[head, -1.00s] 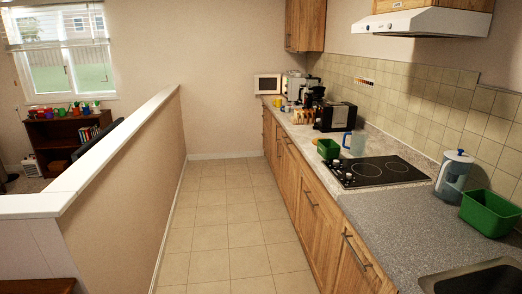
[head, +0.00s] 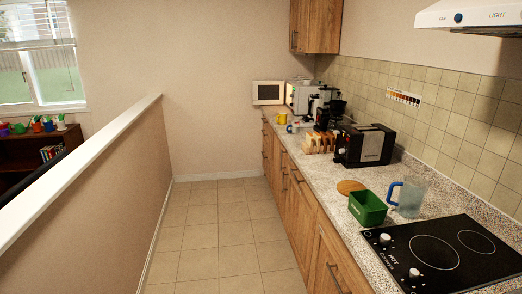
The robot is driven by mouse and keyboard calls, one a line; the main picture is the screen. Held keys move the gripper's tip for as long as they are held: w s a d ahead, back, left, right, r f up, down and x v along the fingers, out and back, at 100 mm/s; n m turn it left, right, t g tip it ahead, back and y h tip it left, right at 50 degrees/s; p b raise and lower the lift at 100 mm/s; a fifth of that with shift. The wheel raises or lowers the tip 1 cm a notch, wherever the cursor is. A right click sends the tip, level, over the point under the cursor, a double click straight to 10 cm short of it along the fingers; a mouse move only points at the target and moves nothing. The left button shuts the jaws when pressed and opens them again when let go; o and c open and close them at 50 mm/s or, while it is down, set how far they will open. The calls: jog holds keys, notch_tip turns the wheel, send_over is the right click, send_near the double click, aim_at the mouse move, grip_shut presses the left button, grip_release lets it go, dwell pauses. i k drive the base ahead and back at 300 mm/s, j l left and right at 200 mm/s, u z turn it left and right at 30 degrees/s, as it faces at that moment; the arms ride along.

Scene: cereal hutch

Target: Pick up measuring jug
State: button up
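The measuring jug (head: 411,197) is clear with a blue handle on its left side. It stands upright on the counter at the right of the head view, between the black hob and the toaster. A green tub (head: 367,209) stands just left of it, close to the handle. My gripper is not in view.
The black hob (head: 440,254) lies in front of the jug. A black toaster (head: 364,145), a wooden rack (head: 320,142), a coffee maker and a round wooden board (head: 351,187) are behind. The tiled aisle floor (head: 215,230) is clear between the low wall and cabinets.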

aim_at(295, 126)
jog(key=i+z, duration=0.1)
jog(key=i, duration=0.5)
jog(key=i+j+z, duration=0.1)
jog(key=i, duration=0.5)
jog(key=i+j+z, duration=0.1)
jog(key=i, duration=0.45)
jog(key=i+j+u, duration=0.1)
jog(key=i+u, duration=0.2)
jog(key=i, duration=0.25)
jog(key=i+u, duration=0.25)
jog(key=i, duration=0.3)
jog(key=i+l+u, duration=0.15)
jog(key=i+u, duration=0.15)
jog(key=i, duration=0.2)
jog(key=i+l+u, duration=0.25)
jog(key=i, duration=0.3)
